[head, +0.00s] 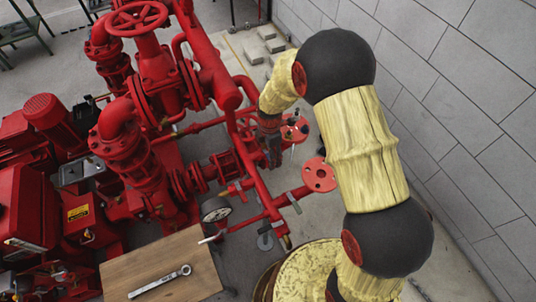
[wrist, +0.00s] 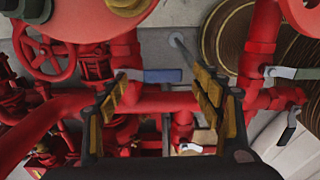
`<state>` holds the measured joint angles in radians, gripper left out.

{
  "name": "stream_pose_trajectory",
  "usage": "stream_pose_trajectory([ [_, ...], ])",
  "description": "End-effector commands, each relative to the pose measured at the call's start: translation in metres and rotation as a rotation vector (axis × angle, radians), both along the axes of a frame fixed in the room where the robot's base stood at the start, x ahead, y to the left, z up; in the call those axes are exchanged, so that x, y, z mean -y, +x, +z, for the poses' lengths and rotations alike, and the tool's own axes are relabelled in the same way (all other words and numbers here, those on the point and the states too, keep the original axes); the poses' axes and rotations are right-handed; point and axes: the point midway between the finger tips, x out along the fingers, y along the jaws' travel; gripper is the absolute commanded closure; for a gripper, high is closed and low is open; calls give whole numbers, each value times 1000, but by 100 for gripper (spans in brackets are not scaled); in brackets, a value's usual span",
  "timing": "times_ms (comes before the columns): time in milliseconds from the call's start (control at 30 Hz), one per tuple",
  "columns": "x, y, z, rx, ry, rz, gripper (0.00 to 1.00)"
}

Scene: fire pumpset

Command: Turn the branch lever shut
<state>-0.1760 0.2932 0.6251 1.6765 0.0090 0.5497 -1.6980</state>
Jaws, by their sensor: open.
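In the wrist view, a lever with a blue-grey handle (wrist: 162,75) lies crosswise above a red pipe, between the fingertips in the picture. My gripper (wrist: 160,88) is open, one finger on each side, and I see no clear contact with the lever. Another grey-handled lever (wrist: 293,72) sits on the red pipe to the right, with a lever (wrist: 288,128) pointing down below it. The frames do not label which is the branch lever. In the head view, my gripper (head: 271,150) points down among the red pipes, its fingertips hard to make out.
The red pumpset (head: 125,150) fills the left, with a large handwheel (head: 137,18) on top. A grey block wall (head: 440,100) bounds the right.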

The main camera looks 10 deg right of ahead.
Motion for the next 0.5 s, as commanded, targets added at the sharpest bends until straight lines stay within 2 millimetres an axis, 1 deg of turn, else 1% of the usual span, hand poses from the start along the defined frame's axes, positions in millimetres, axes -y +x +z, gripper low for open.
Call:
stream_pose_trajectory([
  [167, 0, 1, 1, 2, 1, 0, 34],
  [267, 0, 1, 7, 3, 0, 0, 34],
  [367, 0, 2, 20, 5, 0, 0, 34],
  [500, -1, 2, 48, 7, 0, 0, 34],
])
